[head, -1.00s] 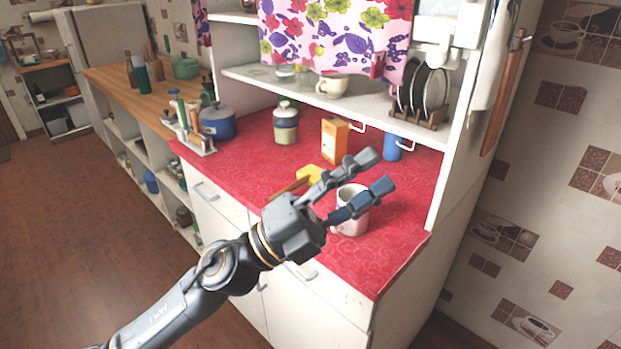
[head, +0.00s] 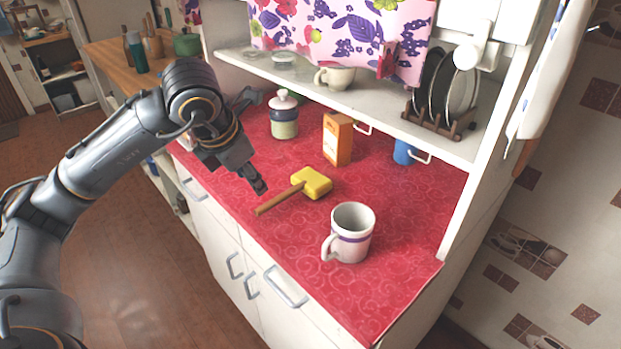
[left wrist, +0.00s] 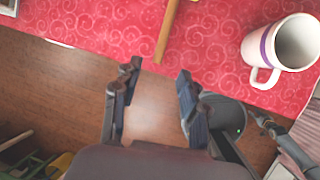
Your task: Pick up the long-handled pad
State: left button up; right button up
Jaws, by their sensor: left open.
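The long-handled pad (head: 312,182) lies on the red counter, with a yellow block head and a brown wooden handle that points toward the front edge. My left gripper (head: 260,140) is open and empty, left of the pad in the head view. In the left wrist view the gripper's fingertips (left wrist: 158,72) stand apart, with the handle's end just beyond the gap between them. No contact with the pad is visible.
A white mug (head: 350,234) with a purple band stands right of the pad, near the front edge. An orange box (head: 338,138), a lidded jar (head: 284,116) and a blue mug (head: 404,153) stand behind. A shelf (head: 385,117) overhangs the back. The counter's front right is clear.

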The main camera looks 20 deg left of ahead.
aim_at(268, 203)
pick_arm(q)
jog(key=x, duration=0.6)
jog(key=shift+s+d+f, duration=0.1)
jog(key=shift+s+f, duration=0.05)
jog(key=shift+s, duration=0.05)
jog(key=shift+w+f, duration=0.2)
jog(key=shift+f, duration=0.05)
jog(key=shift+w+f+p, duration=0.25)
jog(key=shift+f+p, duration=0.25)
jog(key=shift+p, duration=0.1)
jog(key=p+x, duration=0.1)
jog(key=x, duration=0.2)
jog(key=shift+w+f, duration=0.3)
jog(key=shift+f, duration=0.15)
jog(key=c, duration=0.6)
grip_shut()
pick_arm(e)
jog(key=shift+g, duration=0.3)
jog(key=s+r, duration=0.2)
jog(key=s, duration=0.1)
jog(key=shift+s, duration=0.3)
